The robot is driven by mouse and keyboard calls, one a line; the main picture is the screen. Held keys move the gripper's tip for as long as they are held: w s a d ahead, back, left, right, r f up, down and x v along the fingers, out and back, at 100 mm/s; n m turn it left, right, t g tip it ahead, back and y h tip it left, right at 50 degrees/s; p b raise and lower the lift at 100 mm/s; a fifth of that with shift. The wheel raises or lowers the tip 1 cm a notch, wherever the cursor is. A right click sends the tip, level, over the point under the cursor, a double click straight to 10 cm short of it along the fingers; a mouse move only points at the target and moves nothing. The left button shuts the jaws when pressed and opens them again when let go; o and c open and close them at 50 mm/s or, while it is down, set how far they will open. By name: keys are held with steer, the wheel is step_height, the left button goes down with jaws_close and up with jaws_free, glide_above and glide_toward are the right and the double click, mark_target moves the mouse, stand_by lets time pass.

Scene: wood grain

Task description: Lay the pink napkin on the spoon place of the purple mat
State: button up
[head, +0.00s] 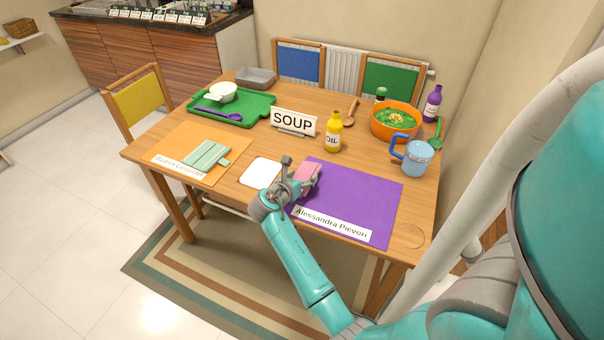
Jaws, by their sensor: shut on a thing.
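The pink napkin (307,170) is held in my gripper (301,174), at the upper left corner of the purple mat (358,198). My gripper is shut on it and partly hides it. I cannot tell whether the napkin touches the mat. The purple mat lies at the table's near right, with a white name strip reading "Alessandra Pievori" (331,224) along its near edge. The rest of the mat is bare, and no marked spoon place can be made out. My arm hides the mat's near left corner.
A white square (260,172) lies left of my gripper. An orange mat (191,140) with a green napkin (207,155) is farther left. A yellow oil bottle (333,132), a "SOUP" sign (293,122), a blue mug (417,157) and an orange soup bowl (395,125) stand beyond the purple mat.

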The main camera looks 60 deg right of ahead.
steer(key=shift+f, duration=0.7)
stand_by(0.5)
steer(key=o, duration=1.5)
steer(key=shift+o, duration=0.2)
steer(key=v, duration=1.2)
steer(key=shift+a, duration=0.1)
